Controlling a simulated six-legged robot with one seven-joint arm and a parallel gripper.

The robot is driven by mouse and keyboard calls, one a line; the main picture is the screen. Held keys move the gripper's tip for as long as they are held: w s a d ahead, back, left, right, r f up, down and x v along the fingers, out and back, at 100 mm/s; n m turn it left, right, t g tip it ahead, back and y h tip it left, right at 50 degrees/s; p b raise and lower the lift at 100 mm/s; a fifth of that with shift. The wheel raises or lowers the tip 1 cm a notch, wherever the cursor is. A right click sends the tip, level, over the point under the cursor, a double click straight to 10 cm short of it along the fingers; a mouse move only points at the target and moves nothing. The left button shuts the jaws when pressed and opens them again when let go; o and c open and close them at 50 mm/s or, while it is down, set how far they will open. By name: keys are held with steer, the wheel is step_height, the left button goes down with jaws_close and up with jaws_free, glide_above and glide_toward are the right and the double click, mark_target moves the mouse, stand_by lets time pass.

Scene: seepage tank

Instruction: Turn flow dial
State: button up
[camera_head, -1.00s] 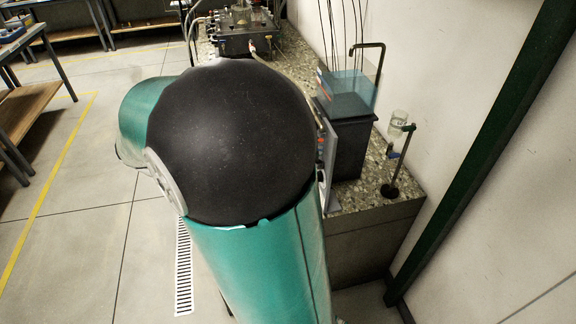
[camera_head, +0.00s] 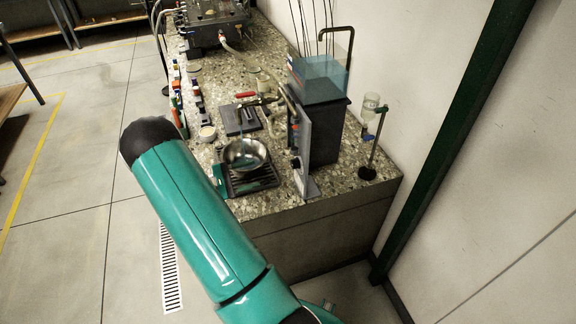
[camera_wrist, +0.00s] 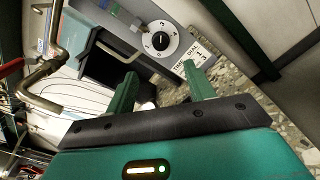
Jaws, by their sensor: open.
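The flow dial (camera_wrist: 160,39) is in the upper middle of the wrist view, a round white face with numbers and a black knob at its centre. It sits on a grey panel (camera_wrist: 128,14), beside a white label (camera_wrist: 193,60) with the words "TURN DIAL" and numbers. My gripper (camera_wrist: 160,70) is open and empty. Its two green fingers point toward the panel, below the dial in the picture and apart from the knob. In the head view the panel (camera_head: 304,150) shows nearly edge-on, and the dial face and my gripper cannot be made out.
A water tank (camera_head: 319,78) on a dark stand is right behind the panel. A bottle on a stand (camera_head: 372,106) is farther right. A metal bowl (camera_head: 245,154) sits left of the panel. Bent brass pipe (camera_wrist: 45,80) is at the wrist view's left. A green post (camera_head: 440,150) stands right.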

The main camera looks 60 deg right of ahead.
mark_target(292, 165)
steer(key=x, duration=1.3)
steer(key=shift+s, duration=0.1)
steer(key=c, duration=1)
